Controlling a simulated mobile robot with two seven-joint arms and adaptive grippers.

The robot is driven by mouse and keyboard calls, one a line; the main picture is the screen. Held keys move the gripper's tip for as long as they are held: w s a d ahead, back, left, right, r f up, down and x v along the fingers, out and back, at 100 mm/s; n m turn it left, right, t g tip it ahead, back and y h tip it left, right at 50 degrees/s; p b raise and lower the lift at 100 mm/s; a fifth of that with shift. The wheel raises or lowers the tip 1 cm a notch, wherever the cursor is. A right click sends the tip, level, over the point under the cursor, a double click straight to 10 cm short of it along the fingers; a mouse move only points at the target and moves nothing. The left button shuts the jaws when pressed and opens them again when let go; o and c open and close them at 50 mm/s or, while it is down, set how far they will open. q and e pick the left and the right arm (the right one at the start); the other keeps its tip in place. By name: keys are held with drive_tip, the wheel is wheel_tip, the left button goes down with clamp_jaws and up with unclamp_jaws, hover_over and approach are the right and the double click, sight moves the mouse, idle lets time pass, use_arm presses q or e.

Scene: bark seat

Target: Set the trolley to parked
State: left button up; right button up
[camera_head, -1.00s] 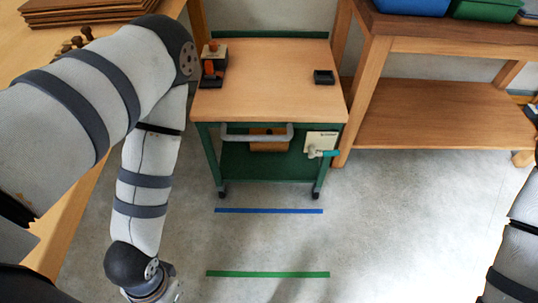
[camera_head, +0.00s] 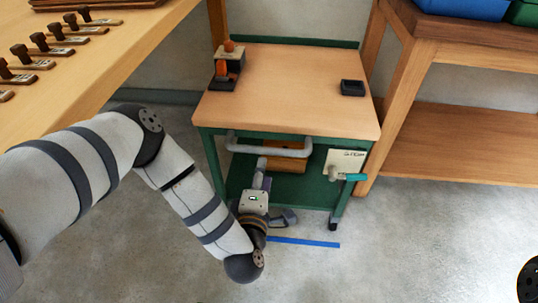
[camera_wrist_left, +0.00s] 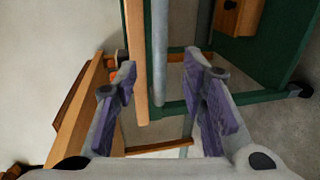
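The trolley (camera_head: 300,95) has a wooden top, a green frame and casters. A grey bar handle (camera_head: 285,151) runs along its front. A small pale plate (camera_head: 345,162) and a lever with a teal grip (camera_head: 355,177) are on its front right. My left gripper (camera_head: 262,168) is just below and in front of the handle's left part. In the left wrist view my left gripper (camera_wrist_left: 161,66) is open, and the grey handle (camera_wrist_left: 160,50) shows between its fingers. I cannot tell how far the handle is from the fingertips. My right gripper is out of view.
A blue floor line (camera_head: 305,242) lies in front of the trolley. A wooden bench (camera_head: 130,50) with several dark-knobbed pieces is at left. A wooden shelf unit (camera_head: 460,130) stands close on the right.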

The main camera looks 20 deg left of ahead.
sight(266, 153)
use_arm(q)
drive_tip(key=b+x, duration=0.1)
drive_tip(key=x, duration=0.9)
drive_tip(key=shift+w, duration=0.2)
clamp_jaws()
